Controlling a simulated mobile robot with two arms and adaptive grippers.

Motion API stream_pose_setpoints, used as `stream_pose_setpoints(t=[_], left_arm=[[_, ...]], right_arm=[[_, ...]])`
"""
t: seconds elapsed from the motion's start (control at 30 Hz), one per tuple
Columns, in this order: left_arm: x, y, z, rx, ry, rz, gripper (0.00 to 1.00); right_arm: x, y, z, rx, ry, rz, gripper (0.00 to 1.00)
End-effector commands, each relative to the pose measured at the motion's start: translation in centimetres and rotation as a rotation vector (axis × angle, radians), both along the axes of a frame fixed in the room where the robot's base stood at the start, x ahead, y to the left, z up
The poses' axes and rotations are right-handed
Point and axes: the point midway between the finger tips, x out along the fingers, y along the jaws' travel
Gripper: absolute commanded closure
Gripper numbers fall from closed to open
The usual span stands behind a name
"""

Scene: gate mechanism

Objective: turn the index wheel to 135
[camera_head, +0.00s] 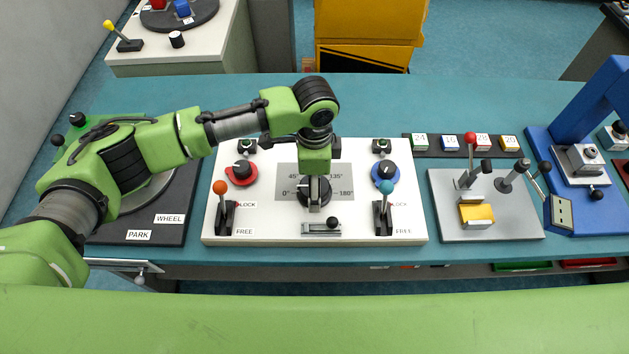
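The index wheel (326,198) is a dark round dial in the middle of a white panel (270,232). A grey scale plate (286,186) behind it reads 0°, 45°, 135° and 180°. My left gripper (314,197) points down over the wheel's centre, with its fingers at the wheel's handle. Whether the fingers are shut on it cannot be made out. The gripper and wrist hide most of the wheel, any pointer on it and the middle of the scale. My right gripper is not in view.
An orange-knobbed lever (221,190) and a teal-knobbed lever (386,190), labelled LOCK and FREE, flank the wheel. Behind them are a red dial (241,174) and a blue dial (385,172). A small black-knobbed slider (322,229) lies in front. A grey lever plate (510,225) stands right.

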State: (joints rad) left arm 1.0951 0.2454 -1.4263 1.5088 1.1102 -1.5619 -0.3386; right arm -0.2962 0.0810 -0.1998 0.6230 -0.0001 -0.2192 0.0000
Motion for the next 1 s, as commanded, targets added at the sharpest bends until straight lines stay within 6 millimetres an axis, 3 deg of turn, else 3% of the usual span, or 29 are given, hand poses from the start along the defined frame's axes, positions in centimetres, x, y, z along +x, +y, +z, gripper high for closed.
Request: stream_pose_setpoints(t=[0.17,0.43,0.6,1.0], left_arm=[[-0.02,-0.01,-1.07,0.0,0.0,-0.001,0.29],[-0.01,-0.02,-1.21,0.0,-0.001,-0.002,0.29],[-0.02,-0.01,-1.19,0.0,-0.001,-0.001,0.68],[-0.06,-0.02,-1.13,0.0,0.001,-0.05,0.68]], right_arm=[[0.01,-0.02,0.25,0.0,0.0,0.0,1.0],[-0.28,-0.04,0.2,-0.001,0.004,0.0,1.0],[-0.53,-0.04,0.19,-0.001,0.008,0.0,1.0],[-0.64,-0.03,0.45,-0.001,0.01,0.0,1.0]])
